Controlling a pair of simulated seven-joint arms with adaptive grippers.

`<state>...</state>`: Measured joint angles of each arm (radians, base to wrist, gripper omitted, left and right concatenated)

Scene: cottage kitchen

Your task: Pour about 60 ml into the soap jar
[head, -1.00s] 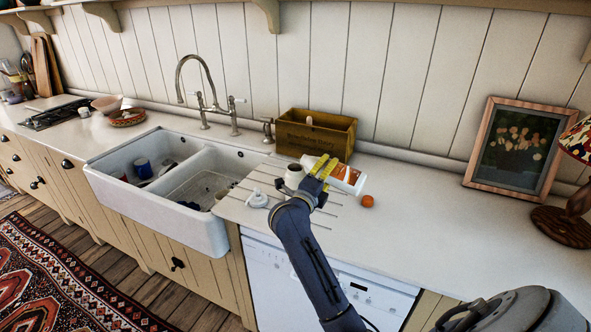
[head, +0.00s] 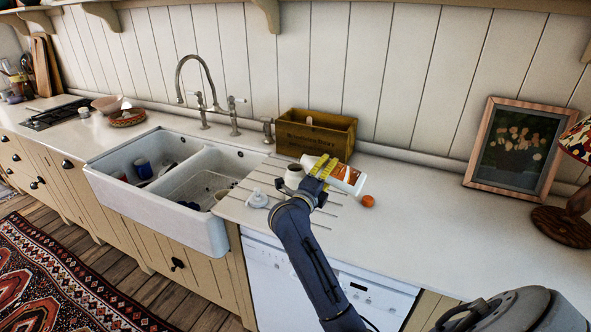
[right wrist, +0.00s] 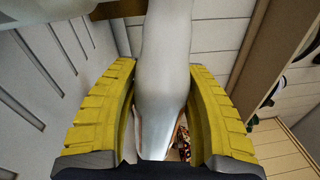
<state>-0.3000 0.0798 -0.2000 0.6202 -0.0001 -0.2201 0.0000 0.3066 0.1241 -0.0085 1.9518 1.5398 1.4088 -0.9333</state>
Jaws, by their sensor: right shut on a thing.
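My right gripper (head: 325,168), with yellow ribbed fingers, is shut on a white bottle with an orange label (head: 350,179). The bottle is tilted well over, with its narrow end to the left, above and close to a small pale jar (head: 293,175), which I take as the soap jar. In the right wrist view the white bottle (right wrist: 163,70) lies between both fingers. I cannot see any liquid flowing, nor the level in the jar. A white pump top (head: 257,198) lies on the counter left of the jar. My left gripper is not in view.
A wooden box (head: 316,138) stands behind the bottle. The white double sink (head: 160,210) with dishes is on the left. A framed picture (head: 517,150) and a lamp (head: 570,215) stand at right; the counter between is clear.

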